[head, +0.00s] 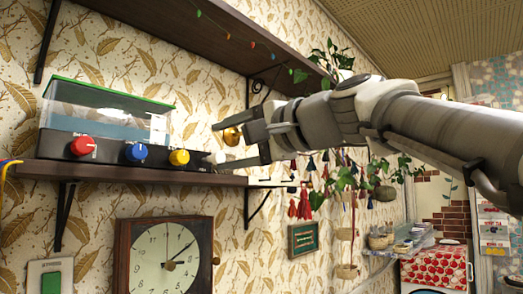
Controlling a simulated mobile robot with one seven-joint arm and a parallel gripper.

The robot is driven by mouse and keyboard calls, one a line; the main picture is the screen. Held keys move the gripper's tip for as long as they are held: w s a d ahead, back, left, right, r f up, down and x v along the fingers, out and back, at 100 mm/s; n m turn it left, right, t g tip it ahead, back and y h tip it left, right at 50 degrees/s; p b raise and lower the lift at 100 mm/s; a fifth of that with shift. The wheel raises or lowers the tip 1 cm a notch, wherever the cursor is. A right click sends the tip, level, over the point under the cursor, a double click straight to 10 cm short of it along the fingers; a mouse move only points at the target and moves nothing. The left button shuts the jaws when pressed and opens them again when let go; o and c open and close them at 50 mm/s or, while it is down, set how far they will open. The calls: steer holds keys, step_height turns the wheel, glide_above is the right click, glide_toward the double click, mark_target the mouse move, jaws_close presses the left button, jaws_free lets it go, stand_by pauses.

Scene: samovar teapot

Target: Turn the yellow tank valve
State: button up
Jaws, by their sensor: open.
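A clear tank (105,115) with a green lid and blue water stands on the wall shelf at the left. Three valves line its front: a red valve (83,146), a blue valve (136,152) and the yellow valve (179,157) at the right end. My gripper (216,146) is open and empty, its two fingers pointing left, one above the other. It is to the right of the yellow valve in the picture and looks apart from it. A round gold object (231,136) shows between the fingers; I cannot tell what it is.
The tank's shelf (130,173) runs below it and another shelf (200,30) hangs above. A clock (165,258) is on the wall below. Hanging plants and tassels (303,205) are under my arm at the right. Open air lies in front of the valves.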

steer(key=shift+v, duration=1.65)
steer(key=s+d+f+n+g+h, duration=0.15)
steer(key=d+f+h, duration=0.25)
steer(key=f, duration=0.9)
steer(key=s+d+f+n+g+h, duration=0.1)
steer(key=s+d+f+h, duration=0.25)
steer(key=f, duration=0.95)
steer(key=s+d+f+n+g+h, duration=0.1)
steer(key=s+d+f+h, duration=0.1)
steer(key=f, duration=0.5)
steer(key=s+d+f+n+g+h, duration=0.1)
steer(key=s+d+f, duration=0.3)
steer(key=d+f, duration=0.1)
steer(key=s+d+f+n+g+h, duration=0.1)
steer(key=s+d+f+h, duration=0.1)
steer(key=f, duration=0.6)
steer(key=shift+s+d+f+n+h, duration=0.4)
steer(key=shift+s+d, duration=0.4)
steer(key=shift+s, duration=0.3)
steer(key=c, duration=0.3)
steer(key=shift+a, duration=0.1)
